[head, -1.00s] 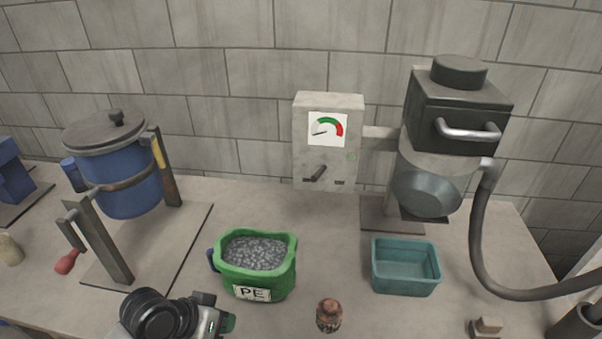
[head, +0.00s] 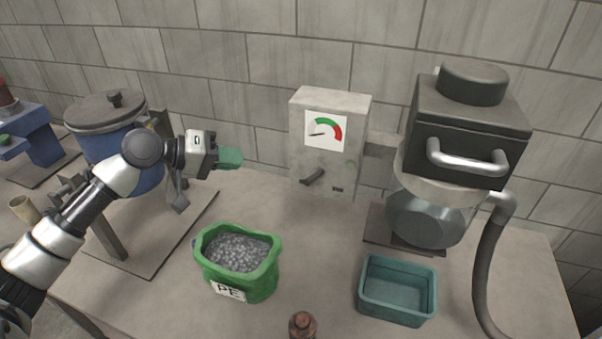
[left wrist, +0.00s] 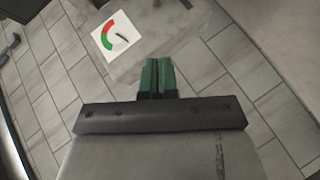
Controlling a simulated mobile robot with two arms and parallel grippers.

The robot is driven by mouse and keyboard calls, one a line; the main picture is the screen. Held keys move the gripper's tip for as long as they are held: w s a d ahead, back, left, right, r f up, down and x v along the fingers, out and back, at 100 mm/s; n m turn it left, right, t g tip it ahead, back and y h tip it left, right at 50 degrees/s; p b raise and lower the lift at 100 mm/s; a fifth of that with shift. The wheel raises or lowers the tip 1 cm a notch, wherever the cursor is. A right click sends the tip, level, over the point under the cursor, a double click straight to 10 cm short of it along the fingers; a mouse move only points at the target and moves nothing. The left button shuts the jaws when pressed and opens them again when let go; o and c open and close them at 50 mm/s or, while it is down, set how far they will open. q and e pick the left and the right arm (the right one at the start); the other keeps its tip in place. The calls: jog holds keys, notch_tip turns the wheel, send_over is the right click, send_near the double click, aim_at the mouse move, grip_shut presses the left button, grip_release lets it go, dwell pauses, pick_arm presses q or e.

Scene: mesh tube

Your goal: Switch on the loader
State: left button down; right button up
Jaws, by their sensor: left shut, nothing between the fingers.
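The loader (head: 468,125) stands at the right of the bench in the head view, with a dark lidded top, a metal handle and a clear bowl. A grey control box (head: 330,150) is joined to its left side. The box carries a gauge (head: 325,131) with a green and red arc and, below it, a dark lever switch (head: 312,177) slanting down to the left. The gauge also shows in the left wrist view (left wrist: 117,36). My left gripper (head: 230,158) has green fingertips, shut and empty, left of the box and apart from it. My right gripper is out of view.
A green bag of grey pellets marked PE (head: 237,253) stands below my left gripper. A blue lidded pot (head: 112,145) on a stand is behind my left arm. A teal bin (head: 397,290) and a brown bottle (head: 302,325) are near the front. A hose (head: 489,265) hangs at right.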

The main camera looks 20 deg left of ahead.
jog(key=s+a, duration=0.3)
pick_arm(q)
jog(key=p, duration=0.3)
send_near(315, 177)
jog(key=w+a+r, duration=0.1)
jog(key=w+a, duration=0.1)
jog(key=d+f+p, duration=0.3)
jog(key=d, duration=0.2)
jog(key=shift+w+f, duration=0.35)
jog(key=shift+w, duration=0.15)
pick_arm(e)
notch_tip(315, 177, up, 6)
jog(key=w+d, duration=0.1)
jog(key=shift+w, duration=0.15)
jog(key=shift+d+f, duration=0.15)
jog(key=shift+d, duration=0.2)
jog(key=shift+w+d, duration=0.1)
